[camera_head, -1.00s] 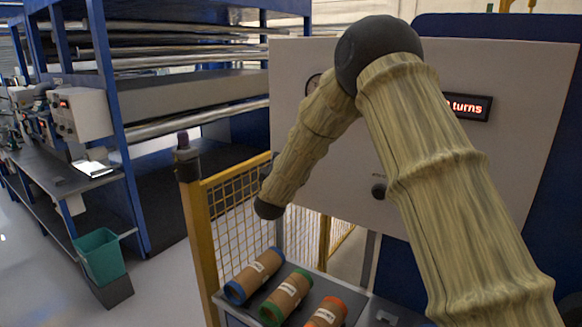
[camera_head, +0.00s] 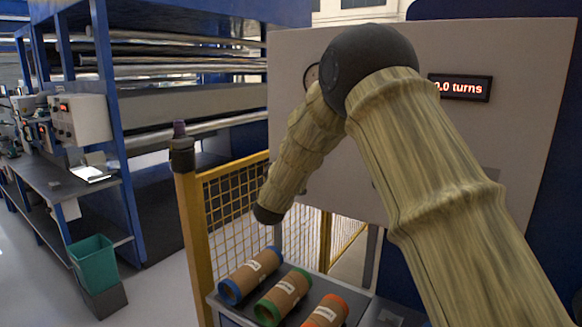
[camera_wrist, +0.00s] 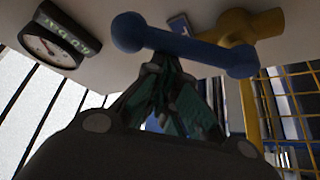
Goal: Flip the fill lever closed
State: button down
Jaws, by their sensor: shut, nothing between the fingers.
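In the wrist view a blue lever (camera_wrist: 185,46) with rounded ends lies slanted across the upper middle. It is beside a yellow valve body or pipe (camera_wrist: 245,27). My gripper (camera_wrist: 163,66) has its dark teal fingers together and empty, just below the lever's bar in the picture. I cannot tell whether the fingers touch it. In the head view my arm covers part of the grey panel (camera_head: 505,60), and neither the lever nor my fingers can be made out.
A gauge (camera_wrist: 52,47) is at the wrist view's upper left, and a yellow mesh fence (camera_wrist: 297,90) at its right. In the head view a red-lit turns display (camera_head: 460,88) is on the panel. Several cardboard rolls, one blue-ended (camera_head: 250,272), lie below.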

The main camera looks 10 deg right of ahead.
notch_tip(320, 180, down, 5)
jog(key=s+d+m+g+h+b, duration=0.2)
jog(key=m+h+b, duration=0.5)
jog(key=m+b, duration=0.4)
jog(key=shift+s+d+m+g+b, duration=0.3)
jog(key=shift+s+m+g+b, duration=0.1)
jog(key=shift+m+g, duration=0.25)
jog(key=shift+s+d, duration=0.1)
jog(key=s+a+f, duration=0.1)
jog(key=s+a, duration=0.5)
jog(key=a, duration=0.1)
jog(key=shift+s, duration=0.2)
